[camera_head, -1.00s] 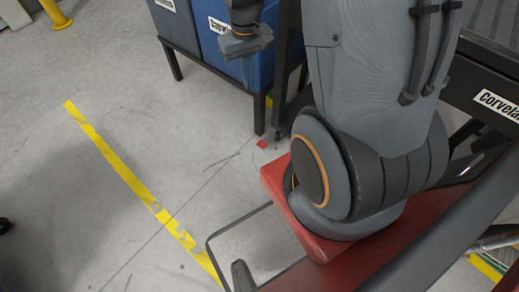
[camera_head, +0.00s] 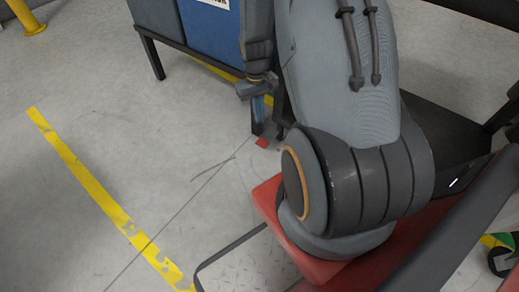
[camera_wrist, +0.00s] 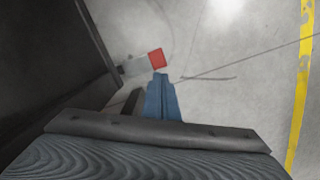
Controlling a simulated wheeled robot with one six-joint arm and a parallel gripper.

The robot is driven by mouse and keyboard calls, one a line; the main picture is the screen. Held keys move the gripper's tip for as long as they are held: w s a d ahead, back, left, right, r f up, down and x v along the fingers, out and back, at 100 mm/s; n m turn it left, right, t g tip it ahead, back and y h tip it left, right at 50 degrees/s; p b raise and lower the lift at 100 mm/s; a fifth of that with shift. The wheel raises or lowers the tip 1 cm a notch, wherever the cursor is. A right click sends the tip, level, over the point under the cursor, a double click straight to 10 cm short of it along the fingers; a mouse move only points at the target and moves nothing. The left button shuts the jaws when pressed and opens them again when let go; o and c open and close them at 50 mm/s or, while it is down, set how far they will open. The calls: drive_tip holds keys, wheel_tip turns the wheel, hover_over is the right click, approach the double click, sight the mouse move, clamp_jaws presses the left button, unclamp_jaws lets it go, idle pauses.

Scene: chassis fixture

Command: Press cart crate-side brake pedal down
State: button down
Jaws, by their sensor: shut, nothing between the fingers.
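A small red pedal pad (camera_head: 262,143) shows low beside a dark leg near the floor, just below my gripper in the head view. In the wrist view the red pedal pad (camera_wrist: 156,58) sits at the end of a light grey lever coming from the dark cart side. My gripper (camera_head: 258,115) points down above the pedal, with its blue fingers together and empty. In the wrist view the fingertips (camera_wrist: 160,76) appear just short of the pad's lower edge. I cannot tell the exact height gap; no contact is clear.
Blue and grey crates (camera_head: 208,32) stand on a dark-legged stand at the back. The dark cart side (camera_wrist: 50,65) rises close on the left in the wrist view. A yellow floor line (camera_head: 95,190) runs across open concrete on the left.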

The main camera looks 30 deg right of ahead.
sight(261, 140)
drive_tip(key=f, duration=0.1)
drive_tip(key=f+b, duration=0.1)
drive_tip(key=d+f, duration=0.1)
drive_tip(key=shift+w+f, duration=0.25)
drive_tip(key=shift+f, duration=0.15)
drive_tip(key=shift+a, duration=0.1)
drive_tip(key=f+b, duration=0.4)
drive_tip(key=b, duration=0.1)
drive_tip(key=f+b, duration=0.2)
drive_tip(key=f, duration=0.1)
drive_tip(key=shift+s, duration=0.4)
drive_tip(key=shift+f+b, duration=0.7)
drive_tip(key=shift+f, duration=1.4)
